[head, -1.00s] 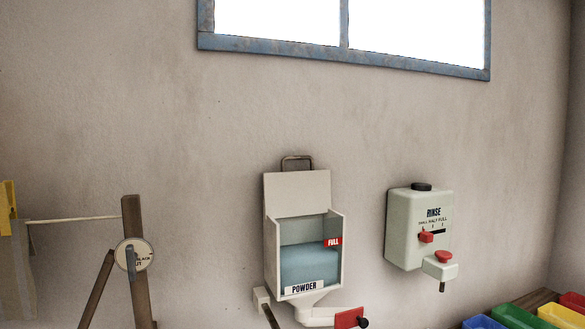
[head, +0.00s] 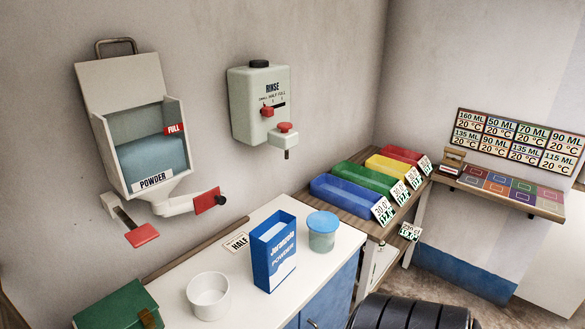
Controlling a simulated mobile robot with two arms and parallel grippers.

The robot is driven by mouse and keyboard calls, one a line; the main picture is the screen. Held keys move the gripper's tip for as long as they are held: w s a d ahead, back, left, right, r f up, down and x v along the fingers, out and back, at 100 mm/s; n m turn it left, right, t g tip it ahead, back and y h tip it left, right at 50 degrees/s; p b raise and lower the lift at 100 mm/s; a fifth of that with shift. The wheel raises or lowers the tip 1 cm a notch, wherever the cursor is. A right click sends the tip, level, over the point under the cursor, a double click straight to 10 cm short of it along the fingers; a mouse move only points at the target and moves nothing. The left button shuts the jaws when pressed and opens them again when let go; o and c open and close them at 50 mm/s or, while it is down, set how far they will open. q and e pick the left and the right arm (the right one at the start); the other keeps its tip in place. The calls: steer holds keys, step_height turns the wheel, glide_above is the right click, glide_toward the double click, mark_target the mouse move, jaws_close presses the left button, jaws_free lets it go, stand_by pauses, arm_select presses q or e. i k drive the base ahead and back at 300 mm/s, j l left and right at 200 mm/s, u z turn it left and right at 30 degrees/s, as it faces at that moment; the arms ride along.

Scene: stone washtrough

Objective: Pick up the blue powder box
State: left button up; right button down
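Neither of my grippers shows in the head view.
A powder dispenser (head: 135,82) and a rinse dispenser (head: 245,125) hang on the wall behind. A green box (head: 110,304) sits at the counter's left. Several coloured bins (head: 345,197) with price-like tags stand right. A dark ribbed rounded object (head: 410,312) is at the bottom.

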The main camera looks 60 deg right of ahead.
mark_target(273, 243)
steer(key=z, duration=1.7)
